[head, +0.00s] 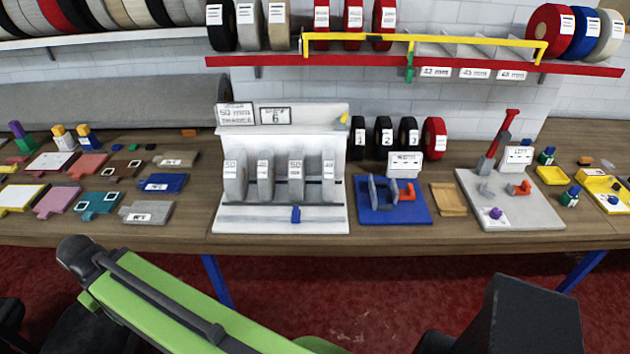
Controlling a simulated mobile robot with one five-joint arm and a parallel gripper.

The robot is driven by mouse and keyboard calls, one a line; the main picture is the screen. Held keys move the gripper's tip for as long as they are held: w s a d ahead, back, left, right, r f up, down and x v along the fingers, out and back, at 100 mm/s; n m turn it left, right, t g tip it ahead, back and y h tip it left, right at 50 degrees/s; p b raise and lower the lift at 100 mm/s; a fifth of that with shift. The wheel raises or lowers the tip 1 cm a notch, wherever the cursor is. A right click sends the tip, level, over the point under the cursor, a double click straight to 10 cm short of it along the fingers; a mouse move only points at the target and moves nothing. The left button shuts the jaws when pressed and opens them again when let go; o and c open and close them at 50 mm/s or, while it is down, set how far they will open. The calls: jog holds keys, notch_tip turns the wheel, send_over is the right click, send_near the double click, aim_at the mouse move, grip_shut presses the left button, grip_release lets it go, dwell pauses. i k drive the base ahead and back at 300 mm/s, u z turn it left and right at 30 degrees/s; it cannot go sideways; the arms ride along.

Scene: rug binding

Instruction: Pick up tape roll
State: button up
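Tape rolls stand in several places in the head view, and I cannot tell which one the task means. Several grey rolls (296,175) stand upright in a white rack (283,217) at the middle of the bench. Black rolls numbered 1 (359,139), 2 (384,136) and 3 (408,136) stand to its right, beside a red roll (434,138). More rolls stand on the shelf above, including black (221,26), red (353,20) and blue (581,33) ones. My green arm link crosses the lower left; my gripper's fingers do not show.
A blue tray (419,213) with clamp-like parts and a grey board (540,217) with a red-handled tool stand right of the rack. Coloured sample pieces (96,204) cover the bench's left. A red-edged shelf (560,65) with a yellow rail (375,37) overhangs the back.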

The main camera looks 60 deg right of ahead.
aim_at(297, 167)
jog(key=u, duration=0.2)
jog(key=k, duration=0.15)
jog(key=z, duration=3.55)
jog(key=k, duration=0.95)
jog(key=u, duration=1.25)
jog(key=i, duration=1)
jog(key=z, duration=0.1)
